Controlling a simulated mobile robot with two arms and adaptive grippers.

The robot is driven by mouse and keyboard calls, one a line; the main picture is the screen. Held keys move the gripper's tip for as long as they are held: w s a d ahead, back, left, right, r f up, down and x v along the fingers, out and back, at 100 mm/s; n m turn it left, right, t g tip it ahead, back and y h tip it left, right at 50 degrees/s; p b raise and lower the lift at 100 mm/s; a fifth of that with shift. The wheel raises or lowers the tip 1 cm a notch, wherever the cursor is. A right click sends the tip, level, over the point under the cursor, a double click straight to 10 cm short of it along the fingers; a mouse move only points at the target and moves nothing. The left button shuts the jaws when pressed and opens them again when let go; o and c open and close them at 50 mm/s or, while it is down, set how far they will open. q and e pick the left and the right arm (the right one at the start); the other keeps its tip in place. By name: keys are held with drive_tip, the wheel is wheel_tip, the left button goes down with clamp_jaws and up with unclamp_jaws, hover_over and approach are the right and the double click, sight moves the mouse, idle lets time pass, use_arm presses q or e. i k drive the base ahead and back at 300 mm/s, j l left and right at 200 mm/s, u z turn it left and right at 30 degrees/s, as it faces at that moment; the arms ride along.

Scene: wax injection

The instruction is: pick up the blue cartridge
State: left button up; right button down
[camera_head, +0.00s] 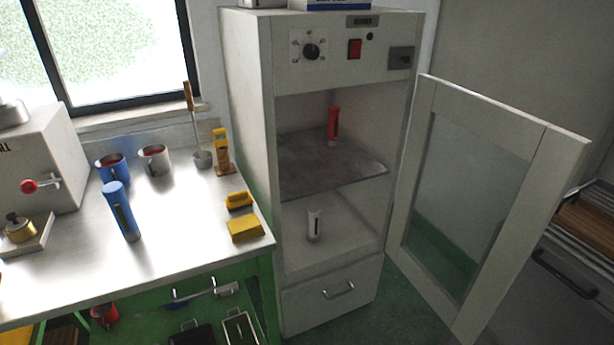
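The blue cartridge (121,211) stands upright on the metal worktop (185,235) at the left, in front of two mugs. It has a dark strip down its side. Nothing touches it that I can see. Neither of my grippers shows in the head view, so their state is hidden.
A white cabinet (246,110) stands open, with a red cartridge (333,126) and a white one (314,225) on its shelves. Its glazed door (569,160) swings out right.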

sight(121, 209)
drive_tip(key=i+l+u, duration=0.2)
drive_tip(key=l+u, duration=0.25)
drive_tip(key=i+l+u, duration=0.15)
drive_tip(key=l+u, duration=0.8)
drive_tip(key=l, duration=0.1)
